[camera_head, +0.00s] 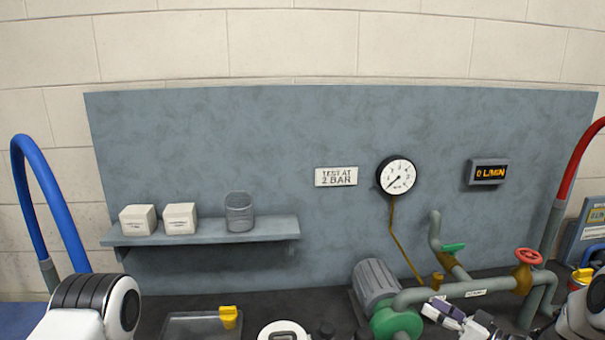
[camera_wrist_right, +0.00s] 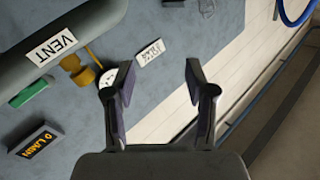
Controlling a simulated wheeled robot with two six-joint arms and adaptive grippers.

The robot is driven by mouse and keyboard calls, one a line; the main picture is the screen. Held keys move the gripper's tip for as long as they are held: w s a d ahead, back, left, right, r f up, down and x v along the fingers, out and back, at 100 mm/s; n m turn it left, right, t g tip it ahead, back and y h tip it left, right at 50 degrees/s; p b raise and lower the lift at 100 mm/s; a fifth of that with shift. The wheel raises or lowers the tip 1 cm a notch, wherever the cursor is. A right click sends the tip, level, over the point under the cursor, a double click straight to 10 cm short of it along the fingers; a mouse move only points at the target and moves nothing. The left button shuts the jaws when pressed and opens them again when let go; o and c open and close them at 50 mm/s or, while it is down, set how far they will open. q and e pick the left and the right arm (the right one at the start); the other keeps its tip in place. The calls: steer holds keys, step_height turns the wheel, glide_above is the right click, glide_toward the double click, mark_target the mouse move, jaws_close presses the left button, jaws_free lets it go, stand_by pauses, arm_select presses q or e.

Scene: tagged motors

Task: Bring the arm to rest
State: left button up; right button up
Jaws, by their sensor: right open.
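My right gripper (camera_head: 442,313) is low in the head view, at the right end of the green-and-grey motor (camera_head: 377,288) and just below the grey pipe (camera_head: 450,291). In the right wrist view, its two fingers (camera_wrist_right: 159,82) stand apart with nothing between them. The pipe with its VENT label (camera_wrist_right: 53,46) crosses the upper left there. My left arm shows at the lower left of the head view; its gripper is not visible.
A red valve wheel (camera_head: 529,257) and a green handle (camera_head: 453,248) sit on the pipework. A gauge (camera_head: 397,175) and a display reading 0 L/MIN (camera_head: 487,172) hang on the panel. A shelf (camera_head: 215,232) holds two white boxes and a grey cup. A tray (camera_head: 190,324) lies below.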

steer(key=s+a+f+m+g+h, duration=0.1)
steer(key=s+a+f+h, duration=0.1)
steer(key=f, duration=0.3)
steer(key=s+a+f+m+g+h, duration=0.1)
steer(key=s+a+f+m+h, duration=0.1)
steer(key=s+a+f, duration=0.2)
steer(key=s+a+f+m+g+h, duration=0.1)
steer(key=s+a+f+g+h, duration=0.1)
steer(key=f, duration=0.5)
steer(key=shift+s+a+f+m+h, duration=0.15)
steer(key=shift+s+a+f+h, duration=0.1)
steer(key=shift+s, duration=0.4)
steer(key=shift+s+a+f+m+h, duration=0.15)
steer(key=shift+s+a+h, duration=0.1)
steer(key=shift+s, duration=0.35)
steer(key=s+f+g+h, duration=0.3)
steer(key=s+g, duration=0.2)
steer(key=s, duration=1)
steer(key=s+f+g+h, duration=0.2)
steer(key=s+g, duration=0.3)
steer(key=s, duration=1)
step_height(320, 180, down, 10)
steer(key=b, duration=1)
steer(key=shift+s, duration=0.2)
